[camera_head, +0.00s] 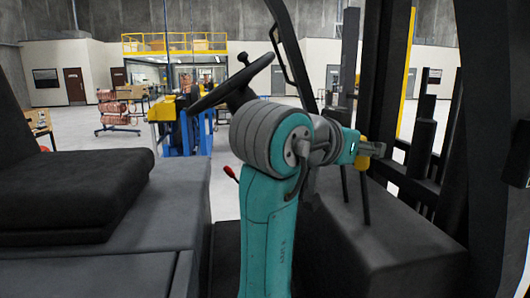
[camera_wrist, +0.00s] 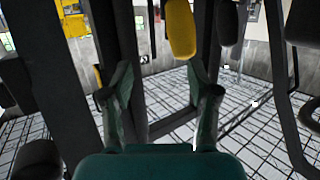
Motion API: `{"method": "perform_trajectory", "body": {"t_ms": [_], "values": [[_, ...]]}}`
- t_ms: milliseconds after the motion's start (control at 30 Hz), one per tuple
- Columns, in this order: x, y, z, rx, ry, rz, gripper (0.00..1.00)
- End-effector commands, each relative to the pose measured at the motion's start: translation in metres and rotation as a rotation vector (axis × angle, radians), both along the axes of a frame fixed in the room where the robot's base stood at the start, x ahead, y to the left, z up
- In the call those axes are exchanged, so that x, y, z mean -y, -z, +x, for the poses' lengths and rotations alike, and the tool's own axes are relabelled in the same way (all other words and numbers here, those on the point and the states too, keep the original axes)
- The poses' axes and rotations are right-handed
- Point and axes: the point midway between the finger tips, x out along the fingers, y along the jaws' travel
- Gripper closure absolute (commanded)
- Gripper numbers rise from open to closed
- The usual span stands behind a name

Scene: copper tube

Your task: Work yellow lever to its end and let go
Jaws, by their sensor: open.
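The yellow lever shows as a yellow knob (camera_head: 362,158) beside my gripper in the head view, at the top of thin black rods. In the wrist view the yellow knob (camera_wrist: 180,28) hangs at the top, past the fingertips and nearer the right finger. My gripper (camera_wrist: 160,78) is open, with a finger on each side and nothing between them. In the head view my gripper (camera_head: 374,149) is at the end of my teal arm, level with the knob and partly covering it. I cannot tell whether a finger touches the knob.
A dark knob (camera_wrist: 228,22) stands right of the yellow one. A steering wheel (camera_head: 232,84), a black seat (camera_head: 70,185) and a red-tipped lever (camera_head: 230,172) are around my arm. Dark mast posts (camera_head: 425,130) stand on the right. The grey cowl (camera_head: 400,235) lies below my gripper.

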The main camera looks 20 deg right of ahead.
Motion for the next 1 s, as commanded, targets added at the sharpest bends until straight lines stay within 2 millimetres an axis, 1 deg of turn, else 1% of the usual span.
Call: {"method": "perform_trajectory", "body": {"t_ms": [167, 267, 367, 500, 567, 700, 833, 967, 1000], "values": [[0.0, 0.003, 0.002, -0.007, -0.004, -0.009, 0.4], [0.001, 0.015, 0.009, -0.033, -0.022, -0.04, 0.4], [0.001, 0.037, 0.022, -0.076, -0.06, -0.098, 0.4], [-0.001, 0.077, 0.043, -0.145, -0.138, -0.196, 0.4], [-0.003, 0.094, 0.05, -0.171, -0.175, -0.236, 0.4], [-0.01, 0.138, 0.064, -0.226, -0.267, -0.315, 0.4], [-0.019, 0.181, 0.072, -0.271, -0.359, -0.379, 0.4], [-0.03, 0.225, 0.075, -0.306, -0.455, -0.429, 0.4], [-0.033, 0.238, 0.075, -0.314, -0.487, -0.441, 0.4]]}}
